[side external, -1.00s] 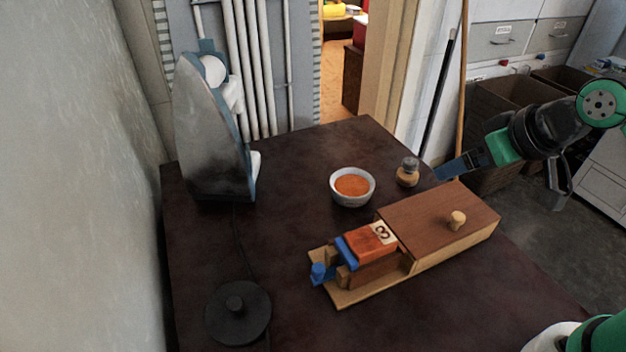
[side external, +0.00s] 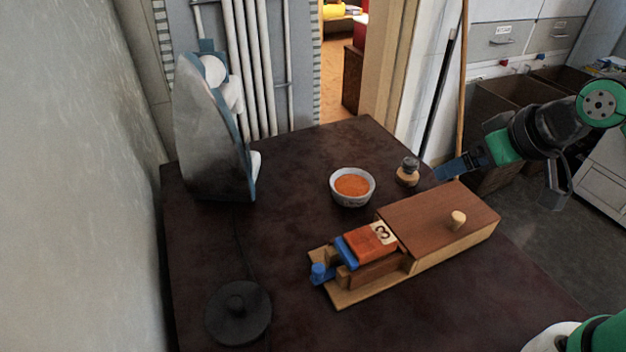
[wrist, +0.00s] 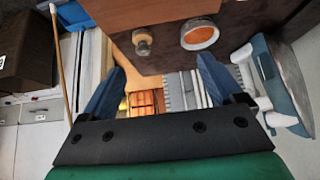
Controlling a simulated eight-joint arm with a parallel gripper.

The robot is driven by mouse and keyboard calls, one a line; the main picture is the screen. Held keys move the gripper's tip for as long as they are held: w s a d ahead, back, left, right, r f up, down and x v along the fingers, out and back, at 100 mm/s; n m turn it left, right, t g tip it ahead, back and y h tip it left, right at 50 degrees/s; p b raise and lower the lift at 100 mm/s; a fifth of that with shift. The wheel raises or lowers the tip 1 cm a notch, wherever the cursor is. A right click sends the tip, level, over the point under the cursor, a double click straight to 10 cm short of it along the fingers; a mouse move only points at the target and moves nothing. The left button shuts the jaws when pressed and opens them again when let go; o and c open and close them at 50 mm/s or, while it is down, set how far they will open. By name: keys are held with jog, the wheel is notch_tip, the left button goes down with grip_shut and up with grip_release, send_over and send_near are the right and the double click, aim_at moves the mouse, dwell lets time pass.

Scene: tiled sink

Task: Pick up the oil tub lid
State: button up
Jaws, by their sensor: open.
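A flat black round lid with a centre knob (side external: 238,312) lies on the dark table at the front left. A long wooden box (side external: 440,215) has a brown top with a pale knob (side external: 458,220). I cannot tell for sure which of these is the oil tub lid. My gripper (wrist: 160,85) is open and empty, with its blue fingers apart. In the side view it is at the right, beyond the table's right edge and near the small jar. The black lid is not visible in the wrist view.
A bowl of orange content (side external: 352,186) and a small jar (side external: 407,172) stand near the table's middle. A large clothes iron (side external: 210,130) stands upright at the back left. A red block marked 3 (side external: 370,242) sits on the box's front end. The table's front middle is clear.

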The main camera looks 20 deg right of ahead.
jog(key=c, duration=0.3)
jog(key=shift+c, duration=0.2)
jog(key=m+g+y, duration=0.6)
jog(key=m+g, duration=0.1)
jog(key=m, duration=1.1)
send_over(237, 302)
jog(key=d, duration=0.3)
notch_tip(237, 302, down, 8)
jog(key=shift+w+r, duration=0.1)
jog(key=shift+r, duration=0.05)
jog(key=shift+x, duration=2.75)
